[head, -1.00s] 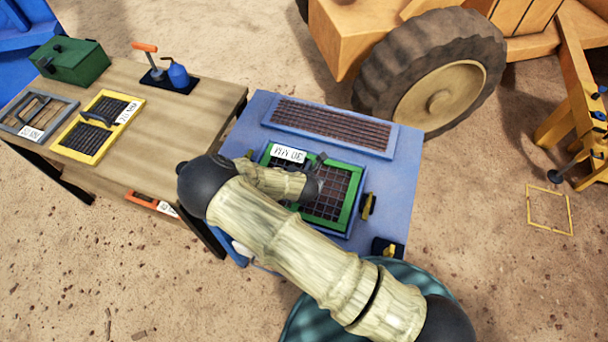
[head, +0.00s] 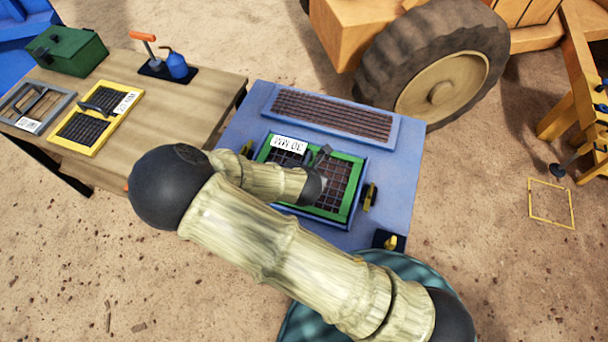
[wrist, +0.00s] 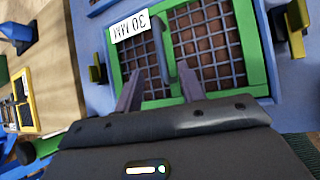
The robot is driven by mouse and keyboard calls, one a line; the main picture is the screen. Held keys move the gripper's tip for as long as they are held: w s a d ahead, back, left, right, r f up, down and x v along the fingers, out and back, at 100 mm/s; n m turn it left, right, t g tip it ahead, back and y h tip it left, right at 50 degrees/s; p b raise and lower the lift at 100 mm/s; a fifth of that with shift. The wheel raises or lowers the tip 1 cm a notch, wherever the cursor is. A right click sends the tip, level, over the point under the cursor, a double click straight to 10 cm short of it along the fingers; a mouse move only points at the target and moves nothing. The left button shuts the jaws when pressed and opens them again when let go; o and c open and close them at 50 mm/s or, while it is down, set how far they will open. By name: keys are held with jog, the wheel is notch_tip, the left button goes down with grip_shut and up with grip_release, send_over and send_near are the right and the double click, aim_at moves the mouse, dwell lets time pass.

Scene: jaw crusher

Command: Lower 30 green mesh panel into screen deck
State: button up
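The green mesh panel (head: 345,204) with its "30 MM" label lies in the blue-rimmed opening of the screen deck (head: 393,165). It looks level there; I cannot tell whether it is fully seated. In the wrist view the panel (wrist: 262,48) shows its green rim, dark mesh and a grey handle (wrist: 161,55) across the middle. My gripper (wrist: 158,92) is open, its two fingers apart on either side of the handle's near end. The handle is not clamped. In the head view my arm hides the fingertips and the panel's lower left.
Yellow latches stand at the deck's right (head: 370,197) and left (wrist: 97,70). A brown mesh strip (head: 330,117) lies behind. The wooden table (head: 180,110) at left holds a yellow-framed panel (head: 97,122), a grey-framed panel (head: 33,106), a green box (head: 68,50) and a blue oil can (head: 177,64).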

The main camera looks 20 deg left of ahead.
jog(key=v, duration=0.6)
jog(key=shift+d+r, duration=0.1)
jog(key=shift+d, duration=0.05)
dwell(0.3)
jog(key=w+d+r+m+g+h, duration=0.2)
jog(key=d+r+m+g, duration=0.1)
jog(key=d+m, duration=1.25)
jog(key=s+d+r+m+g, duration=0.2)
jog(key=s+d+r+m, duration=0.2)
jog(key=d+r+m, duration=0.6)
jog(key=r+m, duration=0.1)
jog(key=m, duration=0.7)
jog(key=shift+d+r+m, duration=0.2)
jog(key=shift+d+m, duration=0.15)
